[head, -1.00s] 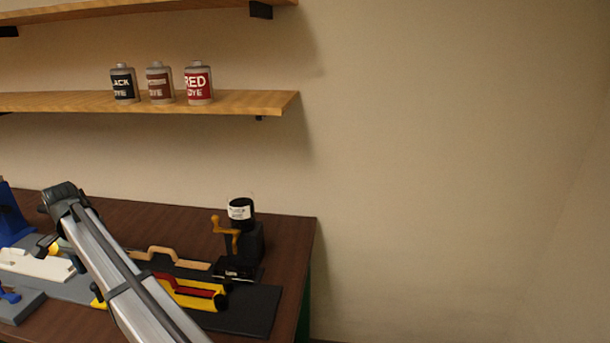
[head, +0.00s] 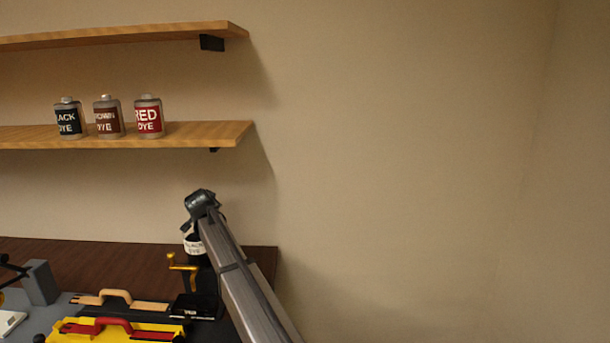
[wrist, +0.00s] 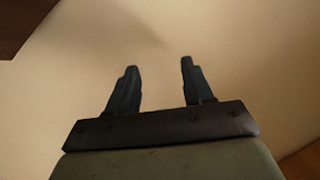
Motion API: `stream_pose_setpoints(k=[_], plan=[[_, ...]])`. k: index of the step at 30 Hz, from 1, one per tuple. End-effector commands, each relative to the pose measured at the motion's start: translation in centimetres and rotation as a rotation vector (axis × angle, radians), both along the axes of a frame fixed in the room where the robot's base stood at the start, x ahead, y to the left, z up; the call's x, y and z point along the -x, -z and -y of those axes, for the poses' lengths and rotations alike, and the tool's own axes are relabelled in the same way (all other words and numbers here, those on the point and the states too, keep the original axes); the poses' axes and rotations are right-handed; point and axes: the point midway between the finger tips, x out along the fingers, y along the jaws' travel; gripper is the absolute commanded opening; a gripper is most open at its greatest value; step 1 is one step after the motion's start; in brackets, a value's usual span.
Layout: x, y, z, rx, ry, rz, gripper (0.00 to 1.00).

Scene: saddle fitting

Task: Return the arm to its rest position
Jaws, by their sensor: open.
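My gripper's fingers do not show clearly in the head view. In the wrist view my gripper (wrist: 157,85) is open, its two dark fingers apart with nothing between them, facing a plain pale wall (wrist: 240,50).
The dark bench (head: 100,258) holds a yellow tool with a red handle (head: 105,328), a tan-handled piece (head: 118,300), a brass-handled device (head: 180,266) and the labelled jar (head: 193,245). Dye bottles (head: 108,118) stand on the lower shelf (head: 215,133). Open space lies right of the bench.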

Motion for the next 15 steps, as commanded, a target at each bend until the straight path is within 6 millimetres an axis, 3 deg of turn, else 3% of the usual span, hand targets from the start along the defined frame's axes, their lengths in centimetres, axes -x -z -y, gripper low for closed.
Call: stream_pose_setpoints(k=[1,5,15], plan=[[-1.1,-0.3,2.2,0.003,0.008,0.038,0.51],[-3.0,0.4,6.7,0.036,0.009,0.115,0.51],[-2.3,10.5,15.5,0.240,-0.012,0.054,0.51]])
